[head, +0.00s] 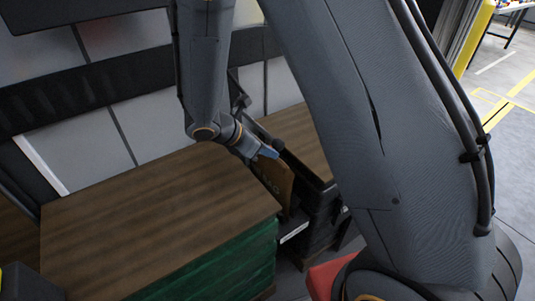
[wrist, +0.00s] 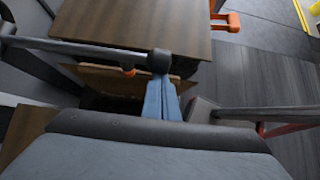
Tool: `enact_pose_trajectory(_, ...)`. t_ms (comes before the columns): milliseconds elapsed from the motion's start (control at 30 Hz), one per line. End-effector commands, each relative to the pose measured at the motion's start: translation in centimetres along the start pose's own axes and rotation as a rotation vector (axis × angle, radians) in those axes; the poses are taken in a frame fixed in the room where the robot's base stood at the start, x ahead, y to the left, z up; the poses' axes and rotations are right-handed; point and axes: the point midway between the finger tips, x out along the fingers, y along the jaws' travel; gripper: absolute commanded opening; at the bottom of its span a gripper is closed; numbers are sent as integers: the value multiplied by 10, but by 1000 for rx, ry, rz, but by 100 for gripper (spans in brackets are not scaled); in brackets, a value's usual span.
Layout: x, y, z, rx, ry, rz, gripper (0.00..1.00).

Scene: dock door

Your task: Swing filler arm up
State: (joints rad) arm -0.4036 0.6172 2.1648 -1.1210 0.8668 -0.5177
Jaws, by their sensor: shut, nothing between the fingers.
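A grey bar (wrist: 90,48) with a round black end (wrist: 160,61) crosses the upper left of the wrist view; I take it to be the filler arm. In the head view, a dark bar with a rounded end (head: 276,144) shows just beyond my gripper. My gripper (head: 269,153) has blue fingers, which are shut and empty. In the wrist view the fingertips (wrist: 162,84) lie close to the black end, overlapping it in the picture; I cannot tell whether they touch. The bar's far mounting is not clear.
A brown-topped stack with green sides (head: 165,215) stands at the left front. A brown panel (head: 272,180) stands upright beside it, below my gripper. Another brown top (wrist: 130,22) lies beyond the bar. Open floor (head: 510,140) shows at the right.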

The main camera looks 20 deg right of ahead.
Motion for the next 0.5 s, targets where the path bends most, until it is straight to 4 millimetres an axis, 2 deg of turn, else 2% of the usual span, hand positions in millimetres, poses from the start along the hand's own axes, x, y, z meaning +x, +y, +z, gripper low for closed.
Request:
enact_pose_trajectory(267,-1,0,0,-2,0,-3,0)
enact_pose_trajectory(500,-10,-1,9,-30,0,-32,0)
